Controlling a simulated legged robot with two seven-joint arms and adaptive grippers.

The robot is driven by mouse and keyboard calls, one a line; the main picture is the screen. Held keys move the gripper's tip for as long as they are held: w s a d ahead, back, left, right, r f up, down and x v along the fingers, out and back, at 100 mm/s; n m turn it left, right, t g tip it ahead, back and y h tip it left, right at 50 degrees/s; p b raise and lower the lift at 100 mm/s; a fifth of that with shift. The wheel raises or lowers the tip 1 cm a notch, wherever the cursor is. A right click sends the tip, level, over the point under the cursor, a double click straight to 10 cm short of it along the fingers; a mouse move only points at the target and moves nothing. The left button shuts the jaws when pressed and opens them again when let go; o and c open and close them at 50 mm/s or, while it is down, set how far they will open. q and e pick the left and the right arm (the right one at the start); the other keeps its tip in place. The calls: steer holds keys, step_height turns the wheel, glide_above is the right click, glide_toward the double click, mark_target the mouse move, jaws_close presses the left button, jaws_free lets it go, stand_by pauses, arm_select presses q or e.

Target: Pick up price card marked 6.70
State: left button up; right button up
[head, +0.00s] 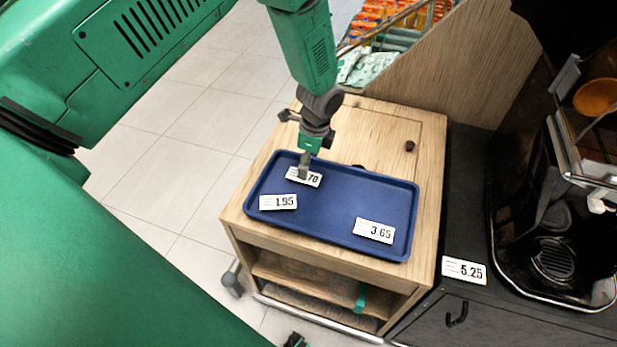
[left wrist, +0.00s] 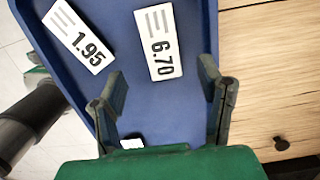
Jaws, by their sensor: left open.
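The white price card marked 6.70 (head: 312,181) lies on the blue tray (head: 331,237) near its far left side. In the head view my gripper hides its first digits; the left wrist view shows the 6.70 card (left wrist: 159,42) whole. My left gripper (head: 304,170) points down over this card. In the left wrist view my left gripper (left wrist: 163,84) is open and empty, with the card ahead of the gap between its fingertips. Whether a fingertip touches the card or tray, I cannot tell. My right gripper is not in view.
On the tray, the 1.95 card (head: 278,202) lies at left and the 3.65 card (head: 374,231) at right. The wooden cabinet (head: 428,190) bears the tray. The 5.25 card (head: 464,270) is on the dark counter, beside the black machine (head: 552,215).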

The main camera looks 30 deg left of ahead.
mark_target(313, 179)
arm_select(q)
steer(key=f, duration=0.1)
steer(key=a+f, duration=0.1)
steer(key=f, duration=0.3)
steer(key=shift+a+f, duration=0.1)
steer(key=shift+a, duration=0.3)
steer(key=shift+d+f, duration=0.25)
steer(key=shift+f, duration=0.1)
steer(key=shift+d, duration=0.35)
steer(key=shift+a, duration=0.3)
steer(key=c, duration=1.1)
steer(key=shift+s+a+f, duration=0.1)
steer(key=shift+a+f, duration=0.05)
steer(key=shift+a, duration=0.15)
steer(key=shift+c, duration=0.2)
